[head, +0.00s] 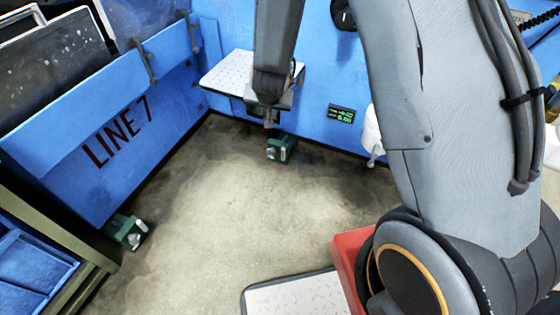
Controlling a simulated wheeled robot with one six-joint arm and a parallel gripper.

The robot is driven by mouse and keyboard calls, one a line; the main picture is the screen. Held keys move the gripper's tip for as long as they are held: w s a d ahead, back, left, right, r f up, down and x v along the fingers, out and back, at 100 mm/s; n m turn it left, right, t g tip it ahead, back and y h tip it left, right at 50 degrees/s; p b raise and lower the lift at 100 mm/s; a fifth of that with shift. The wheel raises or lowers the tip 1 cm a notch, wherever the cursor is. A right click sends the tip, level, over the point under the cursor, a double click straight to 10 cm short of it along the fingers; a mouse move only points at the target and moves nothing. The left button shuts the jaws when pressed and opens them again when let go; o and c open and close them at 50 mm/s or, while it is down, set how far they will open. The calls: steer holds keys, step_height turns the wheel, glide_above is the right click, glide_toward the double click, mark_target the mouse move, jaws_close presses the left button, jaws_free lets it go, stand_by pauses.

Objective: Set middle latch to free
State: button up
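A small green block with a pale metal part (281,148) stands on the floor close to the foot of the blue back wall. It looks like a latch. My gripper (270,122) points down just above and slightly left of it. The fingers are small and dark, and I cannot tell whether they touch the block or how far apart they are. A second, similar green block (127,231) stands by the left blue wall. I cannot read any latch setting, nor tell for certain which block is the middle one.
A white perforated shelf (228,72) sticks out from the back wall, just behind and left of my gripper. The left blue panel (110,140) reads "LINE 7". The concrete floor (210,215) between is clear.

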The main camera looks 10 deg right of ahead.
steer(key=w+f+m+t+h+b, duration=0.1)
steer(key=w+f+b, duration=0.3)
steer(key=f, duration=0.5)
steer(key=w+f+m+t+h+b, duration=0.15)
steer(key=w+f+b, duration=0.3)
steer(key=f, duration=0.45)
steer(key=t+h+b, duration=0.2)
steer(key=h+b, duration=0.3)
steer(key=b, duration=0.6)
glide_toward(282, 152)
steer(key=w, duration=0.1)
steer(key=shift+m+g, duration=0.25)
steer(key=shift+m, duration=0.1)
steer(key=b+x, duration=0.3)
steer(key=x, duration=0.4)
steer(key=shift+w+d+f, duration=0.1)
steer(key=shift+w+d, duration=0.05)
steer(key=shift+d, duration=0.15)
jaws_close()
